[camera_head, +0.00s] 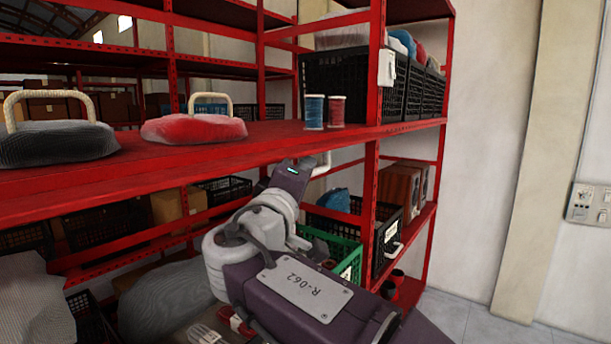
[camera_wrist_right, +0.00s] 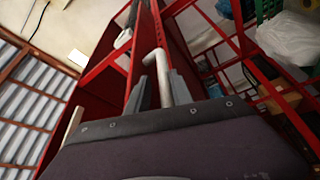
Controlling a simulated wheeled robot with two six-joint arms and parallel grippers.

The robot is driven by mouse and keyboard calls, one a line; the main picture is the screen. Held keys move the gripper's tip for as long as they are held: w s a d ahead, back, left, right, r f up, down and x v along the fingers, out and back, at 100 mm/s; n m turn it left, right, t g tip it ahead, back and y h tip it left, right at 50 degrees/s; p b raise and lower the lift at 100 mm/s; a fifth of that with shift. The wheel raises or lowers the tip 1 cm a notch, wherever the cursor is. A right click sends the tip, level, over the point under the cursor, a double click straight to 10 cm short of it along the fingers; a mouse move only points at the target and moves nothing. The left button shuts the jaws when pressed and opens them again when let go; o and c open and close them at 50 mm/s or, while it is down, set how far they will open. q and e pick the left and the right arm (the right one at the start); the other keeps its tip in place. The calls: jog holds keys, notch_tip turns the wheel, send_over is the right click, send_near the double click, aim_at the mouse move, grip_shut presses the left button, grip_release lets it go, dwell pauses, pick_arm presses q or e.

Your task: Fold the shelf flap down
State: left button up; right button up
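The red shelf board (camera_head: 262,140) crosses the head view roughly level, and I cannot tell which part is the flap. A pale bent handle (camera_head: 323,164) shows just below its front edge. My right gripper (camera_head: 300,166) is at this handle, its fingers partly hidden in the head view. In the right wrist view the two grey fingers (camera_wrist_right: 158,92) stand apart, with the bent handle (camera_wrist_right: 154,57) between them, closer to the right finger. A red panel (camera_wrist_right: 186,50) lies beyond them. My left gripper is not in view.
A grey bag (camera_head: 58,143), a red bag (camera_head: 192,129) and two thread spools (camera_head: 314,112) stand on the board. A black crate (camera_head: 338,84) is at its right end. A green crate (camera_head: 342,252) sits lower, behind my right arm. Clear floor (camera_head: 480,320) shows at right.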

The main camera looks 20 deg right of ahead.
jog(key=b+v, duration=0.2)
jog(key=v, duration=0.6)
jog(key=shift+b, duration=0.3)
jog(key=f+b+v, duration=0.1)
jog(key=b+v, duration=0.2)
jog(key=v, duration=0.7)
jog(key=shift+a, duration=0.3)
